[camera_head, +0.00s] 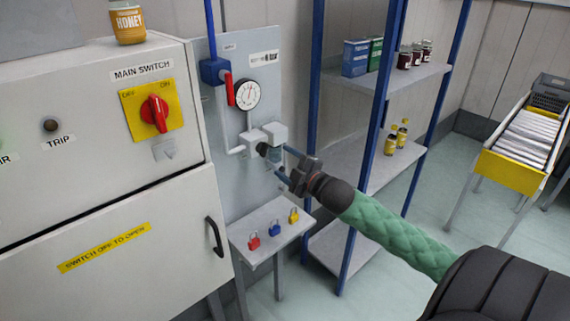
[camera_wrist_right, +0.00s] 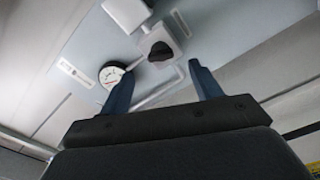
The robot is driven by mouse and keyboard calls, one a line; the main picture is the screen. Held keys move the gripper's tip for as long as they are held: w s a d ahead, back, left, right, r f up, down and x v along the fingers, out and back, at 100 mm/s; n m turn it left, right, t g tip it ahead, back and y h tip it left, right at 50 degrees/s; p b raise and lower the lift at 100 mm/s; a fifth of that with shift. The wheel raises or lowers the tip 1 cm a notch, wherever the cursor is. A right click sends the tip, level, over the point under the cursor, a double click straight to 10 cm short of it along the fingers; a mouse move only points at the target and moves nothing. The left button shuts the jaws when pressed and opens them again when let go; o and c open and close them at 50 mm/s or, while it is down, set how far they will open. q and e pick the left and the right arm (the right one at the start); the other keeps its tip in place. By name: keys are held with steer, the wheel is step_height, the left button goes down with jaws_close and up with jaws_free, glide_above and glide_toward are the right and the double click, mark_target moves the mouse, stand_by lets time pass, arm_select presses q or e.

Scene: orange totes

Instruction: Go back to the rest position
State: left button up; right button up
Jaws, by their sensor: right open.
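My right gripper (camera_head: 281,161) reaches in from the right in the head view, on a green-sleeved arm. It is open and empty, in front of the grey panel (camera_head: 212,128). Its fingers point at a white valve block with a black knob (camera_head: 262,149), which also shows in the right wrist view (camera_wrist_right: 160,51). In that view the two blue fingers (camera_wrist_right: 163,88) stand wide apart with nothing between them. The knob lies beyond the fingertips, and I see no contact. My left gripper is in neither view.
A pressure gauge (camera_head: 246,95) and red lever (camera_head: 229,89) sit above the knob. A small shelf (camera_head: 262,219) below holds three padlocks. A switch cabinet (camera_head: 60,130) stands left. A blue-post rack (camera_head: 318,90) stands close behind my arm. A yellow-fronted conveyor (camera_head: 511,170) stands right.

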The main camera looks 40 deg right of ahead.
stand_by(0.3)
steer(key=s+a+f+m+g+h, duration=0.1)
steer(key=s+a+f+m+g, duration=0.4)
steer(key=f, duration=0.6)
steer(key=s+a+f+m+g+h, duration=0.1)
steer(key=s+a+f+m+g, duration=0.1)
steer(key=s+a+f, duration=0.5)
steer(key=s+a+f+m+g+y, duration=0.1)
steer(key=s+a+f+m+g, duration=0.1)
steer(key=s+a+f+g, duration=0.5)
steer(key=s+a+f+m+g, duration=0.1)
steer(key=s+a+f+m, duration=0.3)
steer(key=s, duration=0.7)
step_height(320, 180, down, 25)
steer(key=w+a+n, duration=0.1)
steer(key=w+a, duration=0.1)
steer(key=s+f, duration=0.4)
steer(key=f, duration=0.7)
steer(key=s+f+g, duration=0.1)
steer(key=s+f, duration=0.3)
steer(key=f, duration=0.8)
steer(key=shift+s+a+f, duration=0.15)
steer(key=shift+a+f, duration=0.15)
steer(key=shift+a, duration=0.05)
